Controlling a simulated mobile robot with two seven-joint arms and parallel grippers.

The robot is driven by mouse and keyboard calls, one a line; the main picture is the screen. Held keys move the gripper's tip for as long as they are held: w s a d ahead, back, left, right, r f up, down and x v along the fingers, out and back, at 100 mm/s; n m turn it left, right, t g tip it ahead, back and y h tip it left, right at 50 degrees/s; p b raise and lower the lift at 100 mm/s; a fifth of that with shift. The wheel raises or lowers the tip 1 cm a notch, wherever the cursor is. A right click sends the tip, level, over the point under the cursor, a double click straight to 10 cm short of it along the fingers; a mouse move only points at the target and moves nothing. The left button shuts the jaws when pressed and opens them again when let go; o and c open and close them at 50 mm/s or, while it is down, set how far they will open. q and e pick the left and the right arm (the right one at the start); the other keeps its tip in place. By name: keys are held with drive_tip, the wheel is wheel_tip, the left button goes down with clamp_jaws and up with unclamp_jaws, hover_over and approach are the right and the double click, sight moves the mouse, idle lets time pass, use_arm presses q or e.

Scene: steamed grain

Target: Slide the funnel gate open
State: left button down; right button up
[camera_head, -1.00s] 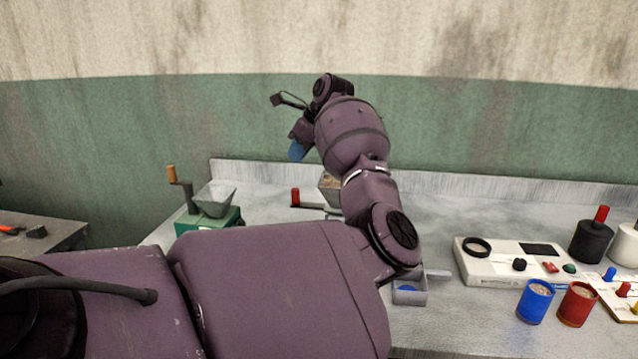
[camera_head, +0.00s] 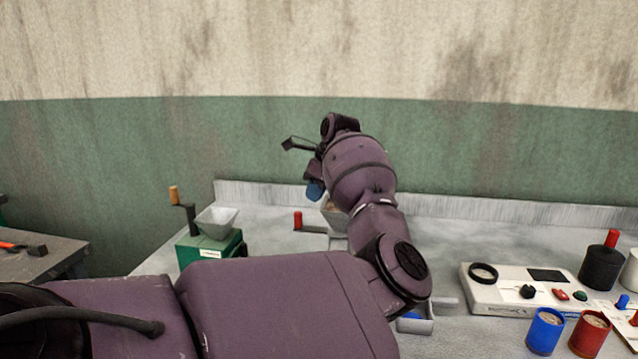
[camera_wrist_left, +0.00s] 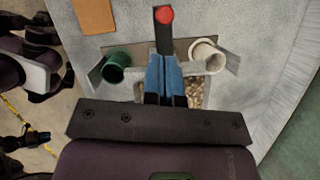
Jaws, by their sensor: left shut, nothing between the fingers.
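The funnel (camera_head: 334,216) is a grey hopper with grain in it, partly hidden behind my left arm in the head view. Its grain-filled opening (camera_wrist_left: 195,92) shows beside my fingers in the left wrist view. The gate handle (camera_head: 298,219) has a red upright knob on a flat grey bar to the left of the funnel; its red end (camera_wrist_left: 164,15) is above my fingertips in the wrist view. My left gripper (camera_wrist_left: 165,62) has blue fingers, shut and empty. In the head view the left gripper (camera_head: 315,190) is above the funnel and handle. My right gripper is out of view.
A green mill (camera_head: 208,247) with a hopper and crank stands left. A white control box (camera_head: 510,290), a blue cup (camera_head: 545,331) and a red cup (camera_head: 589,334) are at right. A green cup (camera_wrist_left: 117,66) and a white cup (camera_wrist_left: 205,56) flank the gate bar.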

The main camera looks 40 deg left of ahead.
use_arm(q)
hover_over(301, 224)
drive_tip(key=d, duration=0.2)
drive_tip(key=shift+w+f, duration=0.2)
drive_tip(key=shift+f, duration=1)
drive_tip(key=shift+w+f, duration=0.15)
drive_tip(key=shift+f, duration=1)
